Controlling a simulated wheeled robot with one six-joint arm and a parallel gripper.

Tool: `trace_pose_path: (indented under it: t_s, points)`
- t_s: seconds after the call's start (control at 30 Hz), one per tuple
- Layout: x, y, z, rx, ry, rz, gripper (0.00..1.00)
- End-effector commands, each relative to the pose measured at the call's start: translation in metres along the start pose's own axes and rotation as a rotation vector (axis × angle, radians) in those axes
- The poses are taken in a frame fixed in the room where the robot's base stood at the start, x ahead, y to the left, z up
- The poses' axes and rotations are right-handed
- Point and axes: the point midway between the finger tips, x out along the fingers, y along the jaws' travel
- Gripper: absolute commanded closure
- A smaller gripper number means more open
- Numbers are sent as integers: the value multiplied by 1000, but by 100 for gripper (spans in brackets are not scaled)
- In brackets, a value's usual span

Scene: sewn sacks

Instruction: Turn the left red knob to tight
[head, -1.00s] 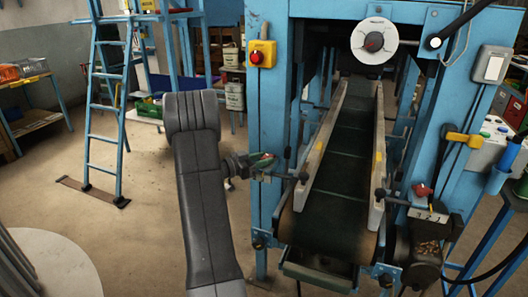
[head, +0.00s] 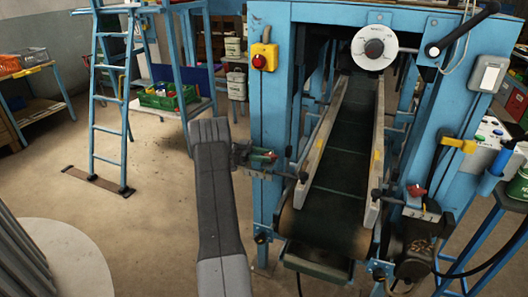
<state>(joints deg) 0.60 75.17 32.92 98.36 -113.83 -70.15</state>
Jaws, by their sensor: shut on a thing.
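The left red knob (head: 271,155) sits on the left side of the conveyor frame, beside the blue post. My dark arm link hides part of the gripper, and the jaws are small in this view. I cannot read the knob's exact angle. A second red knob (head: 416,190) sits on the right side of the conveyor, apart from my gripper.
The conveyor belt (head: 335,190) slopes between two pale side rails. A blue post (head: 268,110) carrying a yellow box with a red button (head: 261,61) stands close to my gripper. A blue ladder (head: 110,90) and a green crate (head: 167,96) are at the left. Floor between is clear.

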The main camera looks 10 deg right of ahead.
Motion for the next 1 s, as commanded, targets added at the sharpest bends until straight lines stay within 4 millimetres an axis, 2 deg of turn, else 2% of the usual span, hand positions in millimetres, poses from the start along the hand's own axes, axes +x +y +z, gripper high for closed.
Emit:
trace_pose_path:
  t_s: [0.57, 0.6, 0.67, 1.0]
  points:
    - [0, -1, 0, 0, 1, 28, 89]
    - [0, -1, 0, 0, 1, 28, 58]
    - [0, -1, 0, 0, 1, 28, 47]
    - [1, -1, 0, 0, 1, 27, 45]
